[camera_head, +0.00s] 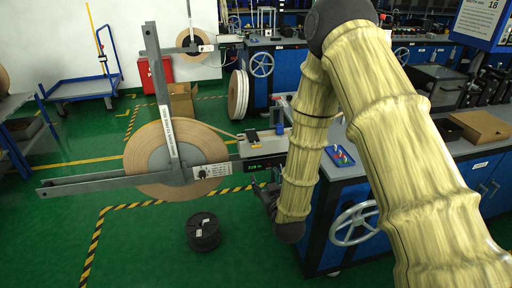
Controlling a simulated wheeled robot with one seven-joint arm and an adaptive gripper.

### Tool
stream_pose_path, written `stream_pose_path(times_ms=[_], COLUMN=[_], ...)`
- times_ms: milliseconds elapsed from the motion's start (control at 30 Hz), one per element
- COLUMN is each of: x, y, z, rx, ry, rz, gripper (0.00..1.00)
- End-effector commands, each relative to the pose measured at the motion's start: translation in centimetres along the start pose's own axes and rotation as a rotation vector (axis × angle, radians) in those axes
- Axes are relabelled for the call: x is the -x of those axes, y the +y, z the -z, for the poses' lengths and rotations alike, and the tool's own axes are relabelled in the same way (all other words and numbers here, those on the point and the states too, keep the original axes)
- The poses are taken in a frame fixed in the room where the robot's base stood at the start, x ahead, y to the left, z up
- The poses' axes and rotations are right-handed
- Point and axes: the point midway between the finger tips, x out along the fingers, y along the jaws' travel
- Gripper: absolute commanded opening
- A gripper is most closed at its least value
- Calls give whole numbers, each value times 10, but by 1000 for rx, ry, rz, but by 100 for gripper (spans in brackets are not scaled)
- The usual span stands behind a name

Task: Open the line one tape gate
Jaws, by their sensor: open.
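A large tan tape reel (207,143) stands upright left of centre. A grey upright bar (157,75) with a white lettered label crosses its face. A long grey horizontal bar (85,184) runs across the reel at hub height, with a small dark knob and white label (211,171) near its right end. I cannot read the labels, so I cannot tell which part is the line one gate. My gripper (265,196) is open, low and right of the reel, apart from the bars. My sleeved forearm partly hides it, and its fingers show small and dark.
A bench (265,143) with a green display adjoins the reel. A black spool (203,232) lies on the floor below. Blue cabinets with a handwheel (354,223) stand at right. A second reel (176,46) stands behind. Green floor is clear at lower left.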

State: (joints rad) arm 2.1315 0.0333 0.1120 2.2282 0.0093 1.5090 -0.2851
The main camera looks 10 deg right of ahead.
Motion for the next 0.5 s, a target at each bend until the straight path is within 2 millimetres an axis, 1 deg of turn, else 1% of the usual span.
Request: stream_pose_path(times_ms=[33,100,167,233,367,500], x=[-7,-12,-14,-17,-27,-46], y=[2,4,5,6,6,7], z=[21,41,52,57,60,63], rx=[9,17,21,24,25,24], ry=[57,111,140,154,156,155], rz=[-12,-24,-31,-35,-35,-35], gripper=[60,60,60,60,60,60])
